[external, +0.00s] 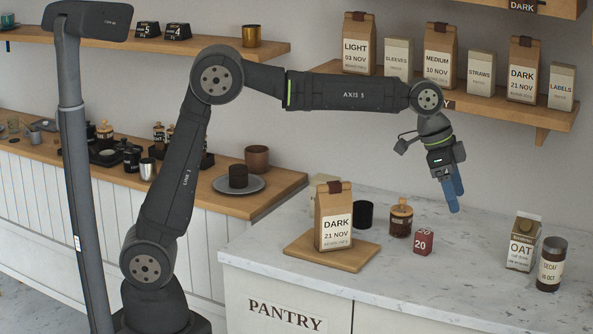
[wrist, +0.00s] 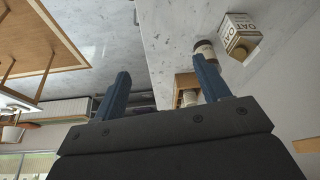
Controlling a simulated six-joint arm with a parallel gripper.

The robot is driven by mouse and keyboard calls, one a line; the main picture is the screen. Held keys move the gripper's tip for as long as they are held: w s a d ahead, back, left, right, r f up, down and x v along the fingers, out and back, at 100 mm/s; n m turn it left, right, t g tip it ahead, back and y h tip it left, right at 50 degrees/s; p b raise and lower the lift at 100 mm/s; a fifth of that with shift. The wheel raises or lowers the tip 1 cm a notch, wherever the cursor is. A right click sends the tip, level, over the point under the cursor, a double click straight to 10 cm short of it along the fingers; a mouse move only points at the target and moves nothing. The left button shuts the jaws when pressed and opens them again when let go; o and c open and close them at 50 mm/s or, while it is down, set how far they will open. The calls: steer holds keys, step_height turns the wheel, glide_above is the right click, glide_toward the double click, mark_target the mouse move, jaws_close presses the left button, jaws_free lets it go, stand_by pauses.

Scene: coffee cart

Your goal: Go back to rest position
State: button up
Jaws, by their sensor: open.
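My arm reaches out to the right over the marble counter in the external view. My gripper (external: 452,189) hangs in the air above the counter with its blue fingers pointing down. In the wrist view the two blue fingers of my gripper (wrist: 162,92) stand well apart with nothing held between them. The fingers are clear of every object in the external view. The nearest things below are the red block marked 20 (external: 423,242) and the jar with a wooden lid (external: 400,219).
A DARK coffee bag (external: 333,222) stands on a wooden board (external: 298,247). A black cylinder (external: 363,215) is behind it. The OAT carton (external: 523,242) and DECAF jar (external: 551,264) stand at the right. A wall shelf (external: 540,116) with bags and boxes is close behind my arm.

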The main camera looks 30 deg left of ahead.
steer(key=s+d+f+m, duration=0.1)
steer(key=s+d, duration=0.1)
steer(key=d, duration=0.3)
steer(key=s+d+f+m+g, duration=0.1)
steer(key=s+d+m, duration=0.1)
steer(key=d, duration=0.3)
steer(key=shift+d+f, duration=0.3)
steer(key=shift+s, duration=0.1)
